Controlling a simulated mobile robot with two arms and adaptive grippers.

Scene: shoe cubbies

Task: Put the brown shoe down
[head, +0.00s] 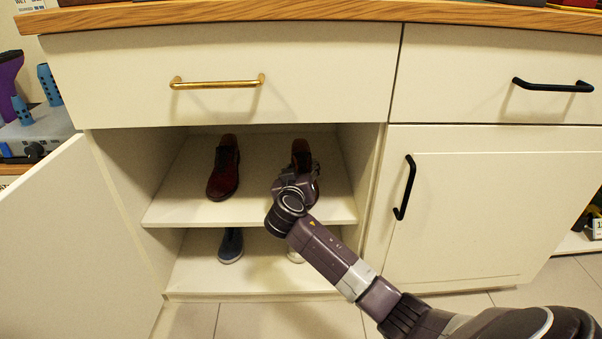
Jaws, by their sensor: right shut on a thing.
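A brown shoe (301,152) is at the right part of the upper shelf (252,205) of the open cubby, partly hidden behind my right gripper. My right gripper (301,176) is shut on this shoe, coming in from the lower right. I cannot tell whether its sole touches the shelf. A matching dark red-brown shoe (224,172) stands on the same shelf to the left, toe toward me. My left gripper is not in view.
On the lower shelf are a blue-grey shoe (231,246) and a pale shoe (295,257), mostly hidden by my arm. The open cabinet door (70,240) stands at the left. Bare shelf lies between the upper shoes. A closed door (470,210) is at the right.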

